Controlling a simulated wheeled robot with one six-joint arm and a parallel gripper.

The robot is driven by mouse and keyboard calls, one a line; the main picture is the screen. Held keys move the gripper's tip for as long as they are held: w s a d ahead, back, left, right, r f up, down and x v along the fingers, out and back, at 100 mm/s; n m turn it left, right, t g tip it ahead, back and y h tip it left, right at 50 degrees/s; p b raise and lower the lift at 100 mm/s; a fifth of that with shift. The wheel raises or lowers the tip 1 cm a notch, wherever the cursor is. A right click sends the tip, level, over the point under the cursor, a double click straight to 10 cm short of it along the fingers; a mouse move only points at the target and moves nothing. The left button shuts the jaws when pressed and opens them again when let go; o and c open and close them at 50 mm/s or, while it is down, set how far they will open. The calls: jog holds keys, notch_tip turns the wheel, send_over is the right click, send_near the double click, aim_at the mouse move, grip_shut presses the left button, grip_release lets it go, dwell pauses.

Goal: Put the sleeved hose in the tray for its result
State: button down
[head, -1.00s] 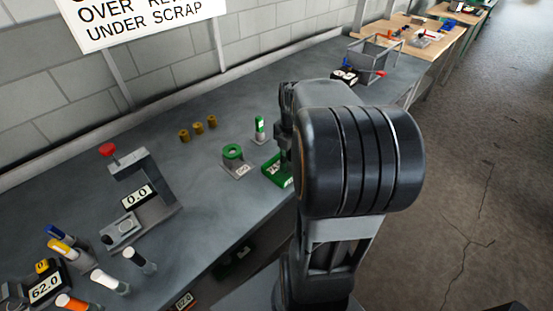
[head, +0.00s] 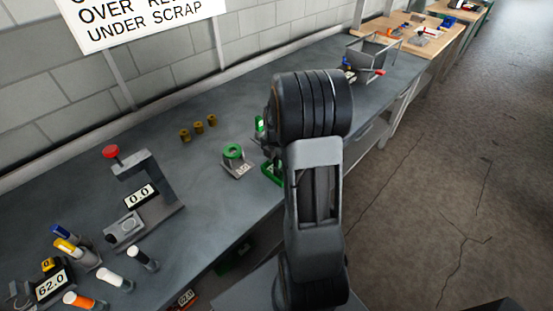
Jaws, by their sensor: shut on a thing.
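My arm reaches over the grey bench, and my gripper (head: 270,143) shows only as a dark sliver left of the wrist. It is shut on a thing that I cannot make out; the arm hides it. I cannot identify the sleeved hose. A green item (head: 272,172), possibly a tray, is partly hidden below the gripper. Left of it, a green ring (head: 233,151) sits on a grey labelled block (head: 238,168). A small green-and-white cylinder (head: 260,123) stands just behind the gripper.
A crimper-like press (head: 145,195) with a red knob reads 0.0. A display (head: 50,286) reads 62.0 beside several coloured-capped cylinders. Brass pieces (head: 198,128) stand at the back. A wire-framed box (head: 372,55) is at the far end. A green bin (head: 234,258) sits under the bench.

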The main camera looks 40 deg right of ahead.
jog(key=shift+f, duration=0.15)
jog(key=shift+f, duration=0.1)
jog(key=c, duration=1)
grip_release()
notch_tip(320, 180, up, 12)
jog(key=shift+f+b, duration=0.1)
jog(key=shift+b, duration=0.3)
jog(key=shift+s+a+r+m+t, duration=0.7)
jog(key=shift+s+a+m, duration=1.3)
jog(key=shift+a+m, duration=1.25)
jog(key=shift+s+a+r+m+t, duration=0.7)
jog(key=shift+s+a+m, duration=1.25)
jog(key=shift+a+m, duration=1.35)
jog(key=shift+s+a+r+m+t, duration=0.7)
jog(key=shift+s+a+m, duration=1.55)
jog(key=shift+m, duration=1.7)
jog(key=shift+w+a+f, duration=0.1)
jog(key=shift+w+a, duration=0.15)
